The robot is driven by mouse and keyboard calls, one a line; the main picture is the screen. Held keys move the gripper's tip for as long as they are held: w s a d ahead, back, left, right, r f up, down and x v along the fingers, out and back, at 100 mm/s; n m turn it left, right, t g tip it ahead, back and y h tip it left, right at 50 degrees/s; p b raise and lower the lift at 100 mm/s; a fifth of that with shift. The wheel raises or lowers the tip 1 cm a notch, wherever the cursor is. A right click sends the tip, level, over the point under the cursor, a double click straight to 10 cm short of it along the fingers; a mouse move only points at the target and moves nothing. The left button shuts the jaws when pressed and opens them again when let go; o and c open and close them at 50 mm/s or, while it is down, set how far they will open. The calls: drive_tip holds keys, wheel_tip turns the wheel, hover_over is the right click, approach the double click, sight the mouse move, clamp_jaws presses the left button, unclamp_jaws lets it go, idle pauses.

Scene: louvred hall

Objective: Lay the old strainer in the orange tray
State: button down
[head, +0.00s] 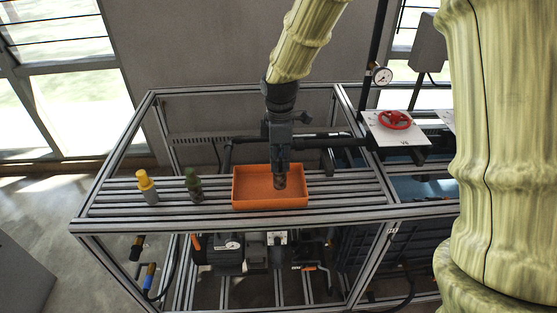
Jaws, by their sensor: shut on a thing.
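The orange tray (249,187) sits on the slatted bench top, right of two small bottle-like items. My gripper (280,172) points down over the right half of the tray. It is shut on a small dark, brownish piece, which I take to be the old strainer (280,183). The strainer hangs below the fingertips, inside the tray's outline. I cannot tell whether it touches the tray floor. The fingers hide its upper part.
A yellow-capped bottle (148,188) and a dark green item (193,184) stand on the slats left of the tray. Behind right are a pipe, a red handwheel (395,120) on a white plate marked V6, and a gauge (381,75). Bare slats lie right of the tray.

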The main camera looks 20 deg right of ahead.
drive_tip(key=shift+w+d+f+p, duration=0.1)
drive_tip(key=shift+w+f+p, duration=0.2)
drive_tip(key=shift+f, duration=0.3)
drive_tip(key=shift+w+d+f+p, duration=0.1)
drive_tip(key=shift+w+f+p, duration=0.25)
drive_tip(key=shift+f, duration=0.3)
drive_tip(key=shift+w+f+p, duration=0.3)
drive_tip(key=shift+f, duration=0.3)
drive_tip(key=shift+f, duration=0.1)
drive_tip(key=c, duration=1.3)
unclamp_jaws()
drive_tip(key=shift+r+b, duration=1.35)
drive_tip(key=shift+r, duration=4.8)
